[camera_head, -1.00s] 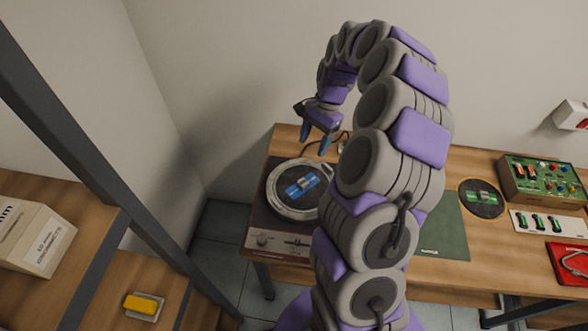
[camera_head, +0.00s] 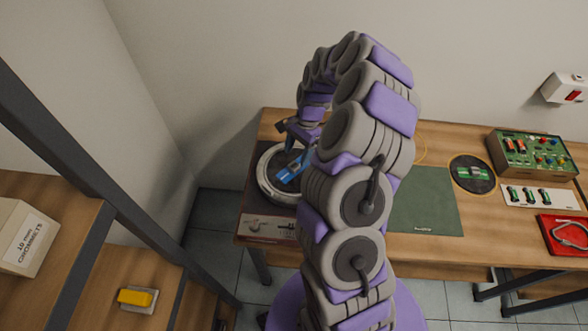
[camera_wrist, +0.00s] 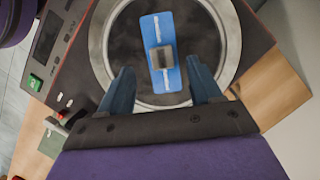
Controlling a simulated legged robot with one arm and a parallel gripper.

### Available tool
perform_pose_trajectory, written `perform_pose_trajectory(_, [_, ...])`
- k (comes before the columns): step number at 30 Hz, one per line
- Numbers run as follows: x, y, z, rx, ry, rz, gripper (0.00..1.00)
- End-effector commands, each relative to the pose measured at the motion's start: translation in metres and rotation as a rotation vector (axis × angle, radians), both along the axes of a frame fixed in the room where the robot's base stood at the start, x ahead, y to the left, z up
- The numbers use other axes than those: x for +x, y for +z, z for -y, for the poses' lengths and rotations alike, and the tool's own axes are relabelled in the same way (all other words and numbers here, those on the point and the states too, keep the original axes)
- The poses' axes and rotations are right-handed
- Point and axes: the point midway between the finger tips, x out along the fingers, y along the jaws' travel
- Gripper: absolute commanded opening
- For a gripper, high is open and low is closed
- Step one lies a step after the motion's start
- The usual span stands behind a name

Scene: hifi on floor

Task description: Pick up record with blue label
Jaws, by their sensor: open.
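The record with the blue label (camera_head: 289,174) lies on the turntable (camera_head: 262,183) at the left end of the workbench. In the wrist view its blue rectangular label (camera_wrist: 152,29) carries a small grey block (camera_wrist: 163,57) at its middle, on a dark disc inside a pale metal ring. My gripper (camera_head: 294,148) is above it, partly hidden by my own arm in the head view. In the wrist view my gripper (camera_wrist: 160,72) is open, its two blue fingers on either side of the label's lower half, with nothing between them held.
A black disc with a green label (camera_head: 472,174) lies farther right on the bench, beyond a green mat (camera_head: 428,200). A circuit board box (camera_head: 533,155) and a red tray (camera_head: 562,236) stand at the right. A dark post (camera_head: 95,200) and shelves are at the left.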

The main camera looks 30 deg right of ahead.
Motion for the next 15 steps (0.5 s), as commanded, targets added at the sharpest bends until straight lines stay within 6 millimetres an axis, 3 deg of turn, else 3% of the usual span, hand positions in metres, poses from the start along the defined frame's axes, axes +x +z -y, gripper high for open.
perform_pose_trajectory(5, [0.000,-0.010,-0.001,0.000,0.001,-0.001,0.64])
perform_pose_trajectory(15, [0.000,-0.052,-0.008,-0.001,0.002,0.002,0.64])
